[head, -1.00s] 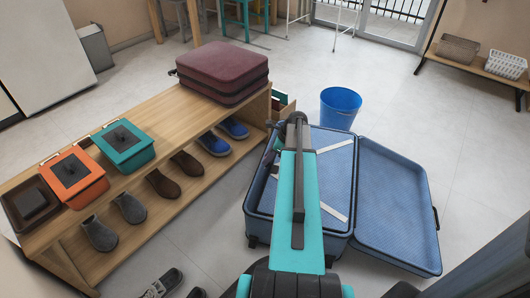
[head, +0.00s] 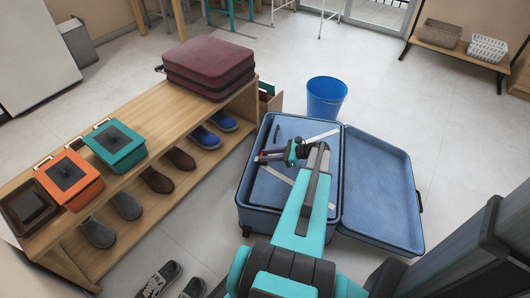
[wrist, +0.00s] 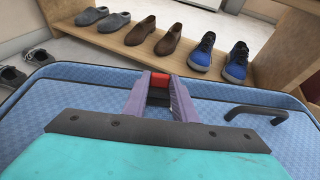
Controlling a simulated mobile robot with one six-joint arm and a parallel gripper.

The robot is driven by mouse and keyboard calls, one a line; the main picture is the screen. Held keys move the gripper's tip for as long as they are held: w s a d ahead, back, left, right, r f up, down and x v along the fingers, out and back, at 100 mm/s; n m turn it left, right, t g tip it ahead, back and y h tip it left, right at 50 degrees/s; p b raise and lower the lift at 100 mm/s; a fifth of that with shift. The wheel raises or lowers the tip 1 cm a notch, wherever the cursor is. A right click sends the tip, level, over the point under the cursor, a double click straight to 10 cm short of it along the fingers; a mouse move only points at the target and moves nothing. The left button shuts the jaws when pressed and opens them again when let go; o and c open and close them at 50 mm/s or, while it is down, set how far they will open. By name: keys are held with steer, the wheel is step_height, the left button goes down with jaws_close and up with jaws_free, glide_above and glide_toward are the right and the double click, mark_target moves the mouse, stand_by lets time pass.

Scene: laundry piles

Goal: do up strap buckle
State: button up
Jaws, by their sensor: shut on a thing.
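The open blue suitcase (head: 250,205) lies on the floor with its lid (head: 385,190) folded out to the right. Two pale straps show inside its base: an upper one (head: 322,137) and a lower one (head: 277,175), partly behind my arm. My gripper (head: 262,157) is over the left part of the base. In the wrist view its purple fingers (wrist: 160,88) are shut on a small red and black piece (wrist: 160,80), which looks like a buckle part. Whether a strap hangs from it is hidden. No mating buckle half can be made out.
A wooden bench (head: 150,100) with shoes, lidded boxes and a maroon suitcase (head: 208,68) stands to the left. A blue bucket (head: 326,97) stands behind the open suitcase. A dark curved handle (wrist: 257,112) shows near the fingers.

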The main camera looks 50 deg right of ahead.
steer(key=shift+s+d+f+t+y+p, duration=0.15)
steer(key=shift+f+t+y, duration=0.1)
steer(key=shift+t, duration=0.15)
steer(key=shift+s+a+f+t+y+p, duration=0.15)
steer(key=shift+f+t, duration=0.1)
steer(key=shift+t, duration=0.15)
steer(key=shift+d, duration=0.1)
steer(key=o, duration=1.1)
steer(key=shift+c, duration=0.2)
steer(key=p+v, duration=0.2)
steer(key=v, duration=1.1)
steer(key=shift+s+d+r, duration=0.1)
steer(key=shift+s+d, duration=0.1)
steer(key=shift+s, duration=0.15)
